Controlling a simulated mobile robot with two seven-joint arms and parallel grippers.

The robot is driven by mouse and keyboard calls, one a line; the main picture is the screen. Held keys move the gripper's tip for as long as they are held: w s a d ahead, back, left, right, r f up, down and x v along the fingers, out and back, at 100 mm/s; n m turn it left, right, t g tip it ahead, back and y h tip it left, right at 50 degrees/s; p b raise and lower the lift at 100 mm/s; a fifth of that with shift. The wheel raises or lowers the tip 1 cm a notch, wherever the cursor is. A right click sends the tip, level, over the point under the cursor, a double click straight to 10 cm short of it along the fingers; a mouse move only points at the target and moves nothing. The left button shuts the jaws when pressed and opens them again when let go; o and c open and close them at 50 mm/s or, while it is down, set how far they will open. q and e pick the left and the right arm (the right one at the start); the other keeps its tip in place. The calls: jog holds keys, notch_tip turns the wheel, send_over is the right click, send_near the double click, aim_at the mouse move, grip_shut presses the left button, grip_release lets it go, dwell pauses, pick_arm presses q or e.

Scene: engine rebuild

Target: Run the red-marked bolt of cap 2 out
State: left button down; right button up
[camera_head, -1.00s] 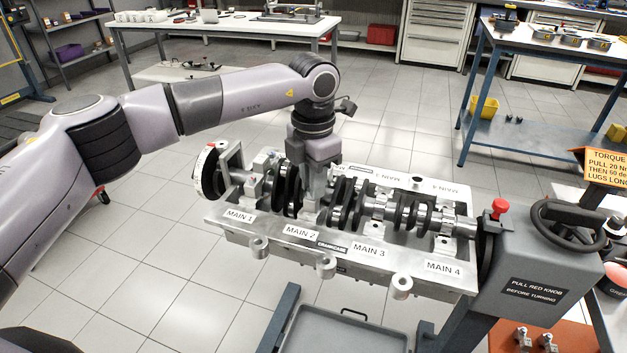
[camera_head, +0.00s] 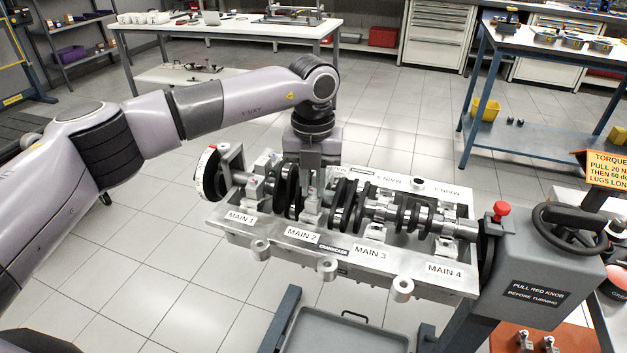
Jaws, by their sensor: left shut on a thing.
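The engine block (camera_head: 345,258) lies on its stand with the crankshaft (camera_head: 385,210) in it and labels MAIN 1 to MAIN 4 along its front. Cap 2 (camera_head: 311,217) is the light metal block above the MAIN 2 label, seated over the crankshaft. My left gripper (camera_head: 312,184) points straight down onto the top of cap 2. It is shut on the red-marked bolt, which the fingers mostly hide; a small reddish spot shows at their tips. I cannot tell how far the bolt stands out of the cap. My right gripper is not in view.
Cap 1 (camera_head: 256,188) stands to the left of the gripper, with a round disc (camera_head: 208,174) at the block's end. A red knob (camera_head: 501,209) and a handwheel (camera_head: 569,226) are on the right. A grey tray (camera_head: 345,332) sits below the block.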

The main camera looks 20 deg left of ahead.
pick_arm(q)
jog(key=shift+s+f+n, duration=0.1)
jog(key=shift+f+n, duration=0.2)
jog(key=shift+n, duration=0.3)
jog(key=c, duration=1.1)
grip_release()
jog(key=shift+o, duration=0.2)
jog(key=shift+r, duration=0.1)
jog(key=shift+r, duration=3.5)
